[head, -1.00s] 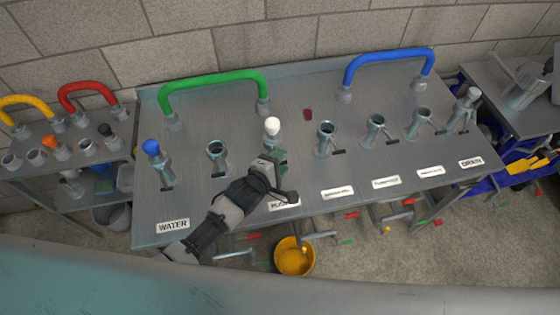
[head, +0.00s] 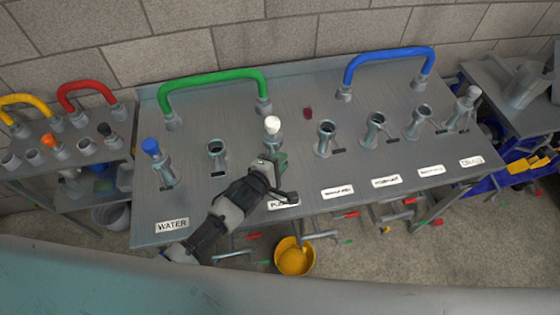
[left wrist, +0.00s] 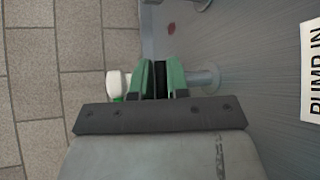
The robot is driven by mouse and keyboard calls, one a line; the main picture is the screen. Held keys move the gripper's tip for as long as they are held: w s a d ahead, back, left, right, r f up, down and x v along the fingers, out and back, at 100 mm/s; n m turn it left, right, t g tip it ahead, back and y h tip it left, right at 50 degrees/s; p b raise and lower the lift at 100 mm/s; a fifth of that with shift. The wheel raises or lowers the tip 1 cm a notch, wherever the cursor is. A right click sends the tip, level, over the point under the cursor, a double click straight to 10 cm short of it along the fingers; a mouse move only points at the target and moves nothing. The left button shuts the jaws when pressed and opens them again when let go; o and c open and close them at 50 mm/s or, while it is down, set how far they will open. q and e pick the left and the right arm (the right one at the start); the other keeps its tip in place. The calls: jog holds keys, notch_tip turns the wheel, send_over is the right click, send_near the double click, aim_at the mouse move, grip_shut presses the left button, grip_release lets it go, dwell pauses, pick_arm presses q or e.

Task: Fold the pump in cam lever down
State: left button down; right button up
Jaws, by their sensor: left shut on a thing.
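The pump in fitting, with its white cap (head: 272,125), stands on the grey bench behind the PUMP IN label (head: 283,203). The cap also shows in the left wrist view (left wrist: 113,84), left of the fingers. My left gripper (head: 279,160), with green fingers, is at the front of this fitting and hides its lower part. In the left wrist view the fingers (left wrist: 159,79) are closed on a dark strip, which looks like the cam lever's grip. Most of the lever is hidden, so its exact angle cannot be told. My right gripper is not in view.
An open port (head: 216,148) and a blue-capped fitting (head: 152,148) stand to the left; another open port (head: 325,130) stands to the right. A green hose (head: 213,78) arches behind. A yellow bucket (head: 294,258) is below the front edge.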

pick_arm(q)
jog(key=shift+s+f+b, duration=0.2)
jog(key=shift+f+b, duration=0.2)
jog(key=shift+f, duration=0.1)
notch_tip(320, 180, down, 4)
jog(key=m+t+h+b, duration=0.1)
jog(key=m+t+b, duration=0.2)
jog(key=b, duration=0.6)
jog(key=shift+s+m+b, duration=0.1)
jog(key=shift+m+b, duration=0.2)
jog(key=shift+f+m+t+h+b, duration=0.15)
jog(key=shift+m+t+h+b, duration=0.25)
jog(key=shift+b, duration=0.3)
jog(key=c, duration=1.4)
grip_release()
jog(key=o, duration=0.3)
jog(key=shift+w+r, duration=0.25)
